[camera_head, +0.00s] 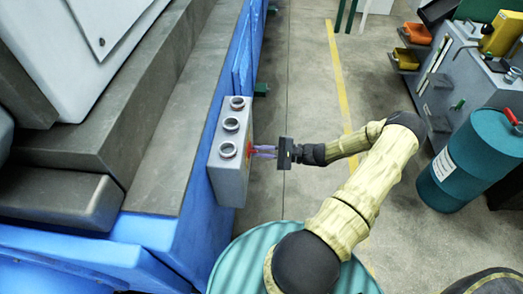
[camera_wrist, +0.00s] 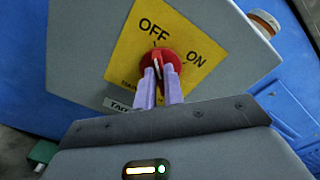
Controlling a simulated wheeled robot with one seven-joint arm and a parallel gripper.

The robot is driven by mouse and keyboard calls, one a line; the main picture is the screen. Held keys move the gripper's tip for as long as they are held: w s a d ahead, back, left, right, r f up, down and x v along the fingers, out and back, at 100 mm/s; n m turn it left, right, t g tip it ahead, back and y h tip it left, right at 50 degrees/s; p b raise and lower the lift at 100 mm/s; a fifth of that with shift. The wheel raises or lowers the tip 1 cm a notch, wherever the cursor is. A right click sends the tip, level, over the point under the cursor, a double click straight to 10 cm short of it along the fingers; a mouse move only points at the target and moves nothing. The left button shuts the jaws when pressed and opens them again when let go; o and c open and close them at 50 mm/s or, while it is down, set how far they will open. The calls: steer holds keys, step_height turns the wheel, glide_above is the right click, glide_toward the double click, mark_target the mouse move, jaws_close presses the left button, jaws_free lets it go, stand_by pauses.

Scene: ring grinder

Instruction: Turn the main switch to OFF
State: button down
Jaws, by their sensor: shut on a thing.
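The main switch is a red rotary knob (camera_wrist: 171,58) on a yellow plate (camera_wrist: 125,47) marked OFF at the top and ON at the right. The plate is on the side of a grey control box (camera_head: 230,172). My gripper (camera_wrist: 160,73) is shut on the knob's raised grip, with one pale purple finger on each side. The grip looks roughly upright in the wrist view, nearer the OFF side than ON, but the fingers hide part of it. In the head view my gripper (camera_head: 256,151) reaches the box from the right, and the red knob shows only as a sliver.
A teal drum (camera_head: 469,160) and a grey cabinet (camera_head: 452,90) stand at the right. The floor (camera_head: 306,55) behind my arm is open.

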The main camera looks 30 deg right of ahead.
steer(key=c, duration=1.5)
jaws_free()
steer(key=shift+d, duration=0.1)
steer(key=v, duration=1.7)
steer(key=shift+s+b, duration=0.2)
steer(key=shift+b, duration=0.1)
steer(key=shift+d, duration=0.1)
